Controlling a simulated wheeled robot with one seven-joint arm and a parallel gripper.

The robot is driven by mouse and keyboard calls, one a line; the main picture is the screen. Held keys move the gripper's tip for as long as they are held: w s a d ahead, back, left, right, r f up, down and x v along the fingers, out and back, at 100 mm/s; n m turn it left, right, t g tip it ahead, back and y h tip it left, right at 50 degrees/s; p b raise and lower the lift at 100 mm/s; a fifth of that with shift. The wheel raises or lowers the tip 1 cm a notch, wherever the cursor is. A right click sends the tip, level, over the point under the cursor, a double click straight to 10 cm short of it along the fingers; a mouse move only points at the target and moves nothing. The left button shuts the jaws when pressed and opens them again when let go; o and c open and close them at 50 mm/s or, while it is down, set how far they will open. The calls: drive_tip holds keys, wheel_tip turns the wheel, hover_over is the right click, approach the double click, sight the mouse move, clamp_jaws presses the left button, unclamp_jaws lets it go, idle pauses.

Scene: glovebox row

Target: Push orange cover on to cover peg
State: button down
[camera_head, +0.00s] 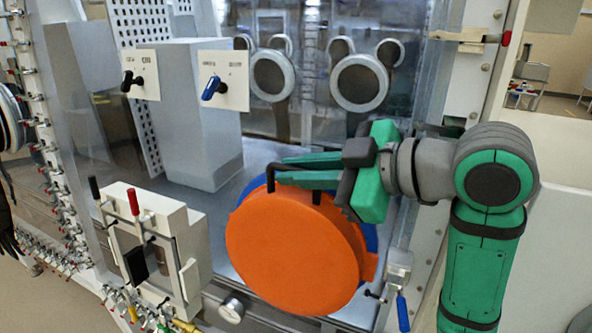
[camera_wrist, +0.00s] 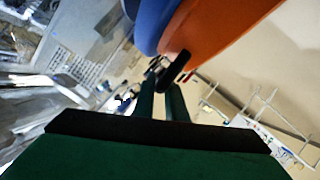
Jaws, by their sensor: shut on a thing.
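The orange cover (camera_head: 285,250) is a large round disc in the lower middle of the head view. It stands nearly upright in front of a blue round part (camera_head: 371,238). In the wrist view the cover's orange side (camera_wrist: 225,30) is at the top, beside the blue part (camera_wrist: 153,20). My gripper (camera_head: 280,169) reaches in from the right at the cover's top edge. Its green fingers are shut on a black handle (camera_head: 292,175) there, and the handle (camera_wrist: 174,67) shows at the fingertips in the wrist view. I cannot make out the cover peg.
A white box with levers (camera_head: 160,245) stands left of the cover. A small blue-handled latch (camera_head: 401,300) is close at the lower right. Glove ports (camera_head: 360,82) and switch panels (camera_head: 222,82) are behind. Open floor shows at lower left.

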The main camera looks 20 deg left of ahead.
drive_tip(key=shift+r, duration=0.2)
idle(0.4)
drive_tip(key=shift+s, duration=0.4)
drive_tip(key=shift+s+r, duration=0.15)
drive_tip(key=shift+s, duration=0.8)
drive_tip(key=shift+s+a+r, duration=0.1)
drive_tip(key=shift+s+r, duration=0.05)
drive_tip(key=shift+s, duration=0.95)
drive_tip(key=shift+s+r, duration=0.1)
drive_tip(key=shift+s, duration=1)
drive_tip(key=s, duration=0.7)
drive_tip(key=shift+s+a+r, duration=0.15)
drive_tip(key=shift+s+r, duration=0.2)
drive_tip(key=shift+r, duration=0.1)
idle(0.4)
drive_tip(key=shift+w, duration=0.1)
